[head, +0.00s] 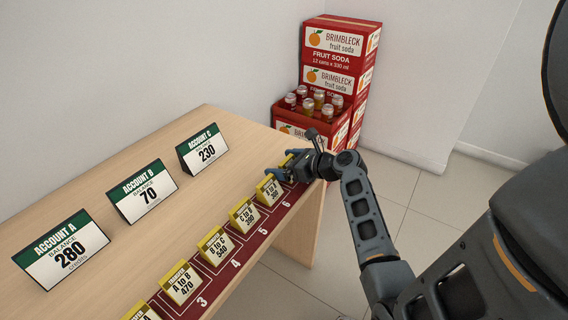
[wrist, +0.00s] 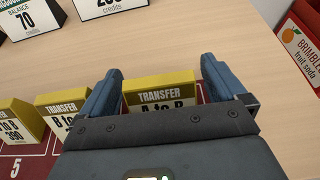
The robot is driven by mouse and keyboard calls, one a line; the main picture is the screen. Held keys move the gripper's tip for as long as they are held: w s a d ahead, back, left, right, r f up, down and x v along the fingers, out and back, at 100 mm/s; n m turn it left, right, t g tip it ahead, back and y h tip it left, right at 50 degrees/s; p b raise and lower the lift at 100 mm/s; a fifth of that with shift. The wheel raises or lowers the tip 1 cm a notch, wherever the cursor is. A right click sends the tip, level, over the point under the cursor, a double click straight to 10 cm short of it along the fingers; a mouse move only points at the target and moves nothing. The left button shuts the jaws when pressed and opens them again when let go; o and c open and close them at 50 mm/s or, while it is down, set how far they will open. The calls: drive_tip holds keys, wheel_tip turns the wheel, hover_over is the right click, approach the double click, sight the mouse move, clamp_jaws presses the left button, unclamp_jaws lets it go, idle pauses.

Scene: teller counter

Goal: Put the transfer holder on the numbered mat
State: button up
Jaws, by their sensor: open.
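A yellow transfer holder (wrist: 160,88) with a white card reading "TRANSFER A to B" stands between my gripper's fingers in the wrist view. In the head view only a bit of yellow (head: 287,160) shows behind my gripper (head: 286,174). My gripper (wrist: 160,80) is open, with one finger on each side of this holder; whether they touch it I cannot tell. The dark red numbered mat (head: 222,278) runs along the counter's front edge. A strip of its red shows beside the right finger in the wrist view. The holder's base is hidden by my gripper.
Several other yellow holders stand in a row on the mat, the nearest in line (head: 269,190) close beside my gripper. Account signs A (head: 62,250), B (head: 144,192) and C (head: 202,150) stand behind. Red soda crates (head: 335,75) stand beyond the counter's end. Bare wood lies between signs and mat.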

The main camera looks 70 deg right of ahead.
drive_tip(key=shift+s+r, duration=0.1)
drive_tip(key=shift+r, duration=0.05)
drive_tip(key=v, duration=1.1)
drive_tip(key=shift+s+p, duration=0.3)
drive_tip(key=shift+s, duration=0.1)
drive_tip(key=shift+a+r, duration=0.1)
